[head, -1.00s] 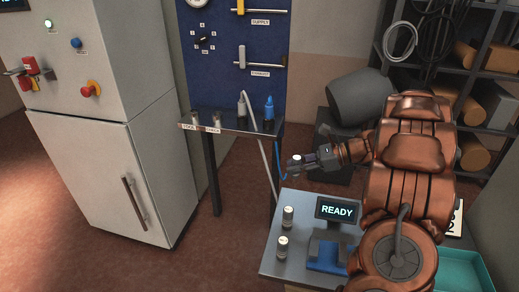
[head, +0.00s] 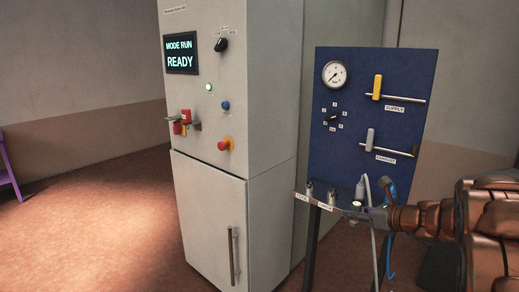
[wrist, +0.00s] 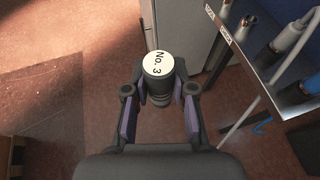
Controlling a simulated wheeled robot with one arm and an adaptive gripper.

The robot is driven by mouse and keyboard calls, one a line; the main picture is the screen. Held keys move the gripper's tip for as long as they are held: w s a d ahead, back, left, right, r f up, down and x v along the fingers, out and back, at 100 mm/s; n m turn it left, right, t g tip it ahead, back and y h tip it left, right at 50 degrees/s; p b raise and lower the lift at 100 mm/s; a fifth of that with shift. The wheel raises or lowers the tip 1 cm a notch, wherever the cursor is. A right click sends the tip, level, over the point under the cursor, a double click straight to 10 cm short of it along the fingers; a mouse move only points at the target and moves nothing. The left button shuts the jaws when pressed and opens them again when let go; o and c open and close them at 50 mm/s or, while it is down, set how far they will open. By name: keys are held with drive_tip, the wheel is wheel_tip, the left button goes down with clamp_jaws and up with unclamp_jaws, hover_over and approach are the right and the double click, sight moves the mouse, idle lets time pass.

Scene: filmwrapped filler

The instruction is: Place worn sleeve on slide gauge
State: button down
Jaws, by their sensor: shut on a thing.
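A dark cylindrical sleeve (wrist: 160,90) with a white round top marked "No. 3" is between the fingers of my gripper (wrist: 161,98) in the wrist view. The fingers are shut on its sides, and the sleeve is held in the air above the floor. I cannot tell from its surface whether it is worn. In the head view my gripper (head: 377,216) is at the right, in front of the narrow shelf, where the held sleeve is hard to make out. I see nothing that I can identify as the slide gauge in the current views.
The narrow metal shelf (wrist: 240,49) with small labelled posts is close on the right in the wrist view. A tall grey cabinet (head: 215,215) with a "READY" screen stands left.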

drive_tip(key=a+m+t+h, duration=0.2)
drive_tip(key=a+m+h, duration=0.1)
drive_tip(key=a, duration=0.6)
drive_tip(key=shift+s+a+f+m+h, duration=0.15)
drive_tip(key=shift+s+a+m+h, duration=0.1)
drive_tip(key=shift+s+m+h, duration=0.1)
drive_tip(key=shift+d, duration=0.1)
